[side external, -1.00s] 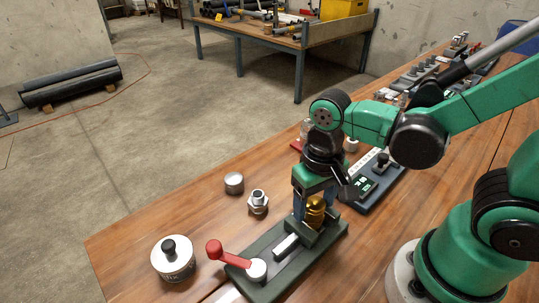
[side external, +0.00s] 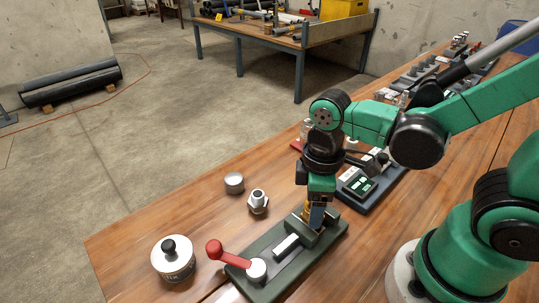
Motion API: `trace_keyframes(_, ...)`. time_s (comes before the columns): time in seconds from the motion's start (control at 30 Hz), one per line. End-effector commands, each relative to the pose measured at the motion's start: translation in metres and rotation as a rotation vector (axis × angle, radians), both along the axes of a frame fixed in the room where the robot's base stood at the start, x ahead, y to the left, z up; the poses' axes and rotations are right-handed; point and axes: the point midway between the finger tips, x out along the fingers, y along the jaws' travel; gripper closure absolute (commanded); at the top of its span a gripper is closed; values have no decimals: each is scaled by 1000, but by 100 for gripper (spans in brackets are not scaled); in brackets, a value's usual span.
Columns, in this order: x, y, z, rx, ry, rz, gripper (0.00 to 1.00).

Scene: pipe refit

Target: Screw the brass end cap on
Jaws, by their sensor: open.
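My gripper (side external: 314,215) points straight down over the far end of a dark green clamp fixture (side external: 268,279). Its fingers are open, one on the near side and one behind, around the brass end cap (side external: 306,211). Only a sliver of the brass shows beside the near finger, so I cannot tell whether the fingers touch it. The cap sits upright at the fixture's block; the pipe or thread under it is hidden.
The fixture has a red-handled lever (side external: 229,254) at its near left end. A steel hex fitting (side external: 258,201), a grey cylinder cap (side external: 234,183) and a round knobbed canister (side external: 173,259) stand on the wooden bench (side external: 130,238). A device with a display (side external: 358,184) lies behind my gripper.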

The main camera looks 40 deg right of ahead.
Motion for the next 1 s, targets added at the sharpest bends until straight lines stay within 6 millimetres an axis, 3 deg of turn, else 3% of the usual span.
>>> trace_keyframes(0.33, 0, 0, 0, 0, 0, 7, 37)
trace_keyframes(0.73, 0, 0, 0, 0, 0, -653, 37)
trace_keyframes(1.0, 0, 0, 0, 0, 0, -759, 37)
